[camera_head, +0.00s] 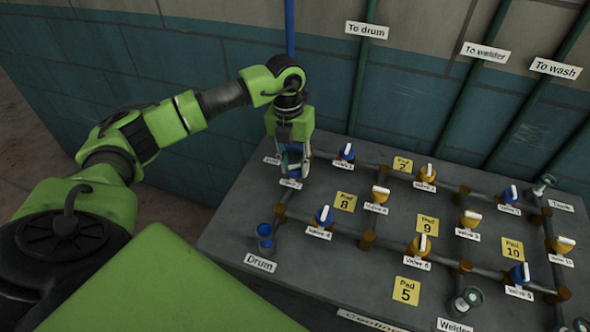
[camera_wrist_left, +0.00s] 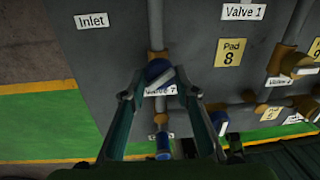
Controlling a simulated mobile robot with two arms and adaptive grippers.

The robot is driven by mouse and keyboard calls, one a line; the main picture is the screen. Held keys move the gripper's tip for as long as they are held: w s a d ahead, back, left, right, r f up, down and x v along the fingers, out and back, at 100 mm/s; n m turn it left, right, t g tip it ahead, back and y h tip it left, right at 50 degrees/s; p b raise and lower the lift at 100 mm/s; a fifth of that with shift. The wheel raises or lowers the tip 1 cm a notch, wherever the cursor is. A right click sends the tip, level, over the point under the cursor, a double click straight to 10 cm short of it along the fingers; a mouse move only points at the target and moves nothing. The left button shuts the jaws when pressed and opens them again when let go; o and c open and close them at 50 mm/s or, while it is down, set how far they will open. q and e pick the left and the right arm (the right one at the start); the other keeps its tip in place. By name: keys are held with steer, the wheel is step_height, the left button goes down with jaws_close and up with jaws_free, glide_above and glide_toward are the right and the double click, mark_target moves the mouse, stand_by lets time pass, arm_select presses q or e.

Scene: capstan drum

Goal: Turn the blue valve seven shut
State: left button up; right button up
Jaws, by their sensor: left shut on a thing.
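The blue valve seven (camera_wrist_left: 156,69) shows in the left wrist view on a grey pipe, above a label reading "Valve 7" (camera_wrist_left: 160,89). Its white handle lies at a slant. My left gripper (camera_wrist_left: 160,80) has one finger on each side of the valve and is shut on it. In the head view my left gripper (camera_head: 292,165) points down over the far left of the bench and hides most of the valve. My right gripper is not in view.
The grey bench (camera_head: 225,235) carries pipes, several other blue and yellow valves, including blue valve four (camera_head: 325,216), and yellow pad labels. The Drum fitting (camera_head: 265,238) stands near the left edge. A tiled wall (camera_head: 190,100) rises behind.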

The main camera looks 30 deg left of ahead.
mark_target(293, 165)
arm_select(q)
steer(key=m+b, duration=0.2)
steer(key=m, duration=0.1)
steer(key=shift+w+m, duration=0.1)
steer(key=shift+m, duration=0.2)
steer(key=shift+m+b, duration=0.75)
steer(key=shift+m, duration=0.95)
steer(key=shift+r, duration=0.1)
steer(key=o, duration=1.1)
steer(key=shift+a, duration=0.1)
step_height(293, 165, up, 12)
steer(key=shift+w+a+g, duration=0.15)
steer(key=shift+a+g, duration=0.15)
steer(key=shift+a, duration=0.1)
